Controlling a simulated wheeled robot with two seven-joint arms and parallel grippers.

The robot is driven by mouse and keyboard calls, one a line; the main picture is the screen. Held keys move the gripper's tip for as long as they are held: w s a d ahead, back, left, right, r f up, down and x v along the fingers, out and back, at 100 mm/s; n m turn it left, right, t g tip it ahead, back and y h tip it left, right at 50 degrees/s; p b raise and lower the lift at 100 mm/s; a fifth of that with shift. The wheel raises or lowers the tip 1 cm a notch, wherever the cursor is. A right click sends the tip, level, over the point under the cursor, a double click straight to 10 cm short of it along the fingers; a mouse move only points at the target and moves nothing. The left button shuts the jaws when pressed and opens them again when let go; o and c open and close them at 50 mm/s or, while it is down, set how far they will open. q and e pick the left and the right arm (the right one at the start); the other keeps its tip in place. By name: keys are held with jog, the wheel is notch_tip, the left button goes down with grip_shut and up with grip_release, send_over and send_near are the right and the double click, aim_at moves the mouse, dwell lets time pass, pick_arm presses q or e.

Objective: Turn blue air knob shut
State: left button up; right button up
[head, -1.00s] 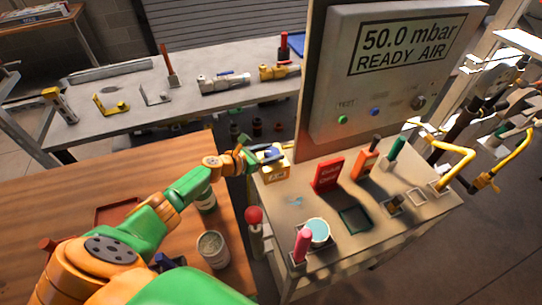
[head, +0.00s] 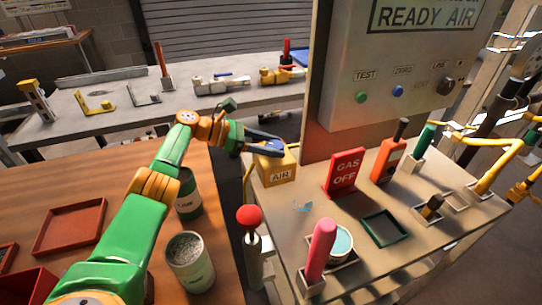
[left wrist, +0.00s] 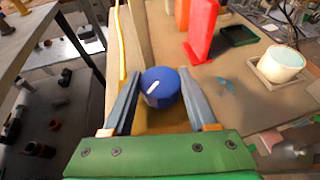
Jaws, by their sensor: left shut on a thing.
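The blue air knob (left wrist: 160,87) has a white pointer mark and sits on top of the yellow box labelled AIR (head: 278,170), at the left edge of the bench panel. My left gripper (head: 268,146) reaches in from the left at the top of this box. In the left wrist view, its two grey fingers (left wrist: 158,95) lie on either side of the knob, shut on it. The white mark runs slantwise in that view. In the head view the fingers mostly hide the knob. My right gripper is not in view.
A red GAS OFF sign (head: 345,172), an orange tool (head: 388,157) and a pink-handled tool (head: 319,250) stand on the bench (head: 290,215). A red-balled post (head: 249,217) rises near its left edge. Cans (head: 189,262) stand on the wooden table.

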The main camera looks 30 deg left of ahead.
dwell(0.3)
pick_arm(q)
jog(key=o, duration=1.2)
jog(key=shift+o, duration=0.8)
jog(key=shift+w+d, duration=0.15)
jog(key=shift+d, duration=0.05)
jog(key=shift+a, duration=0.1)
jog(key=v, duration=0.7)
jog(key=shift+b, duration=0.4)
